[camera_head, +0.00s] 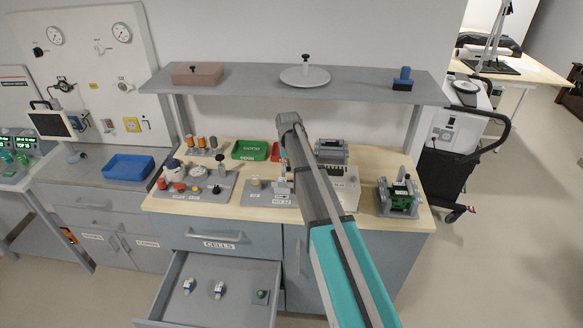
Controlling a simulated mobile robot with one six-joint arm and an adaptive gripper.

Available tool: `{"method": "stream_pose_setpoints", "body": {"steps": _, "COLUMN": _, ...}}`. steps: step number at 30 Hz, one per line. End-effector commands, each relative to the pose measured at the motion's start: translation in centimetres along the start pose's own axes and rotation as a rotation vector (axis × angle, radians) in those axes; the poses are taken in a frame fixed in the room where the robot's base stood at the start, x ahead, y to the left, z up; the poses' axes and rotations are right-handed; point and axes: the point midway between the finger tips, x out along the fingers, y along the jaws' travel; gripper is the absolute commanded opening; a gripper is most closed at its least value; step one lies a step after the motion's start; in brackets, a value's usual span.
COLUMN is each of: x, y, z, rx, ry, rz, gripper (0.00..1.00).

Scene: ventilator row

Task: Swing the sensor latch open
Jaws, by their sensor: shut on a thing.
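My arm reaches from the lower right up over the middle of the bench (415,226), and its far end is in front of the shelf edge. A small grey fixture plate (257,196) with a tan round part and a pale upright part (282,186) sits just left of the arm. I cannot tell which part is the sensor latch, or whether it is open or closed.
An open drawer (168,305) with several small parts juts out at the front. A grey shelf (350,83) spans the back. A green tray (250,149), a plate with several knobs (182,193) and a green device (400,192) stand on the bench.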

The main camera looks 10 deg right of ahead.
Motion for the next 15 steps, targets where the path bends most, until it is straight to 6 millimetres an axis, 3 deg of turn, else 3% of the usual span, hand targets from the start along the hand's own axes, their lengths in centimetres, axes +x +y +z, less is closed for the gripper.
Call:
{"method": "stream_pose_setpoints", "body": {"steps": 2, "x": -0.04, "y": -0.10, "z": -0.09, "rx": 0.000, "ry": 0.002, "rz": -0.002, "gripper": 0.00}}
{"method": "stream_pose_setpoints", "body": {"steps": 3, "x": -0.05, "y": -0.10, "z": -0.10, "rx": 0.000, "ry": 0.002, "rz": -0.002, "gripper": 0.28}}
{"method": "stream_pose_setpoints", "body": {"steps": 8, "x": -0.04, "y": -0.06, "z": -0.09, "rx": 0.001, "ry": 0.002, "rz": -0.002, "gripper": 0.58}}
{"method": "stream_pose_setpoints", "body": {"steps": 15, "x": -0.02, "y": 0.00, "z": -0.06, "rx": 0.002, "ry": 0.002, "rz": -0.001, "gripper": 0.59}}
